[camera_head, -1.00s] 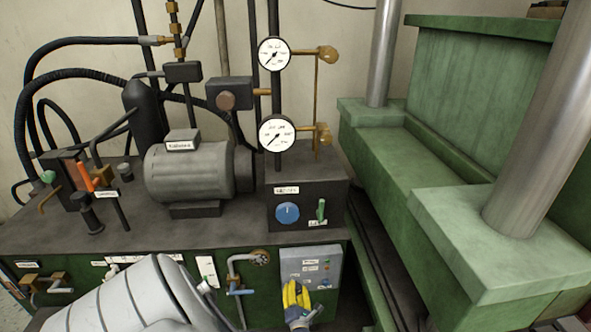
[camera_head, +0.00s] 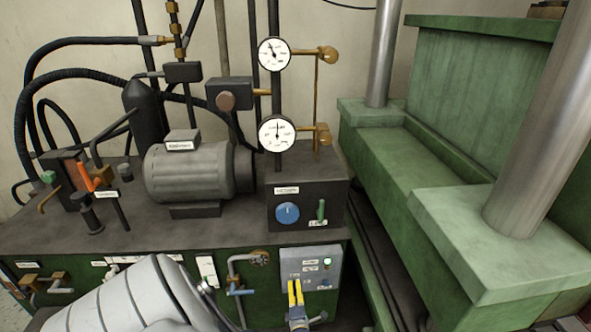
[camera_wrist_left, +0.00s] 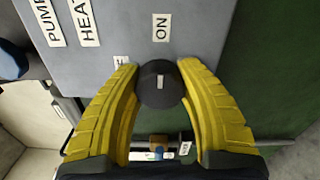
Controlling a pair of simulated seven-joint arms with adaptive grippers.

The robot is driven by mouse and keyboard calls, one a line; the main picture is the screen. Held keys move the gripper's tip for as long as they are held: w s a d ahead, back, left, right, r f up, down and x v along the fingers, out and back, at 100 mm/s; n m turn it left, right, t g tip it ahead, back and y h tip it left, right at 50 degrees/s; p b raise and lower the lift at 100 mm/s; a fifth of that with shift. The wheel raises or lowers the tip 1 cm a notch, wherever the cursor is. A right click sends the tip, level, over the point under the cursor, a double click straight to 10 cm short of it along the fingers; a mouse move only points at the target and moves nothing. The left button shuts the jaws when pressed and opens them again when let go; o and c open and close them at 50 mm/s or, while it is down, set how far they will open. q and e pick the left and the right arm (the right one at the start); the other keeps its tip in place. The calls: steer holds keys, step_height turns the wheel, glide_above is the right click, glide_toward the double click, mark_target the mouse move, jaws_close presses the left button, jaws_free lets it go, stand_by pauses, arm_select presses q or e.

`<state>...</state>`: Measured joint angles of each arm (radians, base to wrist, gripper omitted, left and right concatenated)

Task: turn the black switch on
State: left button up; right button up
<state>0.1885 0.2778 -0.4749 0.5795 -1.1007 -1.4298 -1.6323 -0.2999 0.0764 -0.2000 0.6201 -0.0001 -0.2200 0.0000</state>
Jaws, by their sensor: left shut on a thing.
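The black switch (camera_wrist_left: 160,92) is a round knob on the grey control panel (camera_head: 318,262). Its white mark points up toward the ON label (camera_wrist_left: 161,27) in the left wrist view. A second label, partly hidden by a finger, lies to its upper left. My left gripper (camera_head: 295,284) is shut on the knob, with one yellow finger on each side in the left wrist view (camera_wrist_left: 160,72). In the head view the fingers hide the knob. My right gripper is not in view.
A blue dial (camera_head: 287,213) and a green lever (camera_head: 321,210) sit on a dark box above the panel. Two gauges (camera_head: 277,133) stand above. A green press (camera_head: 470,240) rises at right.

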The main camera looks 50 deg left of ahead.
arm_select(q)
steer(key=shift+s+a, duration=0.1)
steer(key=shift+s, duration=0.05)
stand_by(0.3)
steer(key=o, duration=1.3)
steer(key=v, duration=1.2)
